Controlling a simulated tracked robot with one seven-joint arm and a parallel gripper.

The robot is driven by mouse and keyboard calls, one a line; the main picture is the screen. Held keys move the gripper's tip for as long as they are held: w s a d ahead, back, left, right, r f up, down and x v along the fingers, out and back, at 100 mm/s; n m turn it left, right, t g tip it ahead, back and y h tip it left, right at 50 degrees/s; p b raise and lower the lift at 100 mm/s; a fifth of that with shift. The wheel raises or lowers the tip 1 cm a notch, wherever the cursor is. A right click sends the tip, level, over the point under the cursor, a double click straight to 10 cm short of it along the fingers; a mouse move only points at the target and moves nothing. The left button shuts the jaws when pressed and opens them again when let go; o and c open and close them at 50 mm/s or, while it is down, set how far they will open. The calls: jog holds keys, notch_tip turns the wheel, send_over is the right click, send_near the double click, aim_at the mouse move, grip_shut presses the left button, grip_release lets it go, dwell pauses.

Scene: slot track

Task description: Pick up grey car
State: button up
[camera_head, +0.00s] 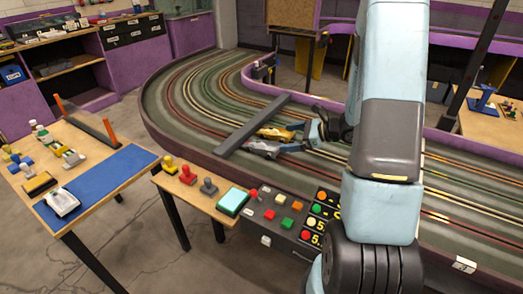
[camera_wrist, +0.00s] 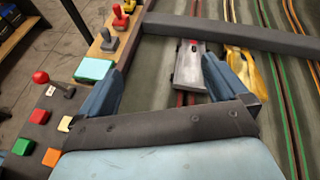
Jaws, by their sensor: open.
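The grey car (camera_wrist: 189,65) sits on the track next to the dark crossbar, with some red at its front end. It also shows in the head view (camera_head: 262,148). A yellow car (camera_wrist: 243,72) stands just to its right in the wrist view. My gripper (camera_wrist: 162,70) is open and empty, its blue fingers spread low over the track. In the wrist view the grey car appears between the fingers, closer to the right one, whose tip lies between the two cars. I cannot tell whether that finger touches either car.
The dark crossbar (camera_head: 252,124) spans the lanes just beyond the cars. A control panel with coloured buttons (camera_head: 283,218) lines the near track edge. A side table holds a blue mat (camera_head: 110,180) with a white car (camera_head: 62,202). Lanes right of the yellow car are clear.

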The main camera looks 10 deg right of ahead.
aim_at(268, 149)
jog(key=d+f+m, duration=0.1)
jog(key=f, duration=0.1)
jog(key=w+d+f+m+t+h, duration=0.1)
jog(key=d+f, duration=0.1)
jog(key=d+f+m+t, duration=0.1)
jog(key=f+m, duration=0.1)
jog(key=shift+w+d+f+h, duration=0.3)
jog(key=shift+w, duration=0.05)
jog(key=shift+w+f, duration=0.15)
jog(key=shift+f, duration=0.05)
jog(key=x, duration=1.3)
jog(key=shift+w+a+r, duration=0.15)
jog(key=shift+w+a, duration=0.05)
jog(key=shift+a, duration=0.05)
jog(key=shift+s, duration=0.1)
jog(key=c, duration=1.1)
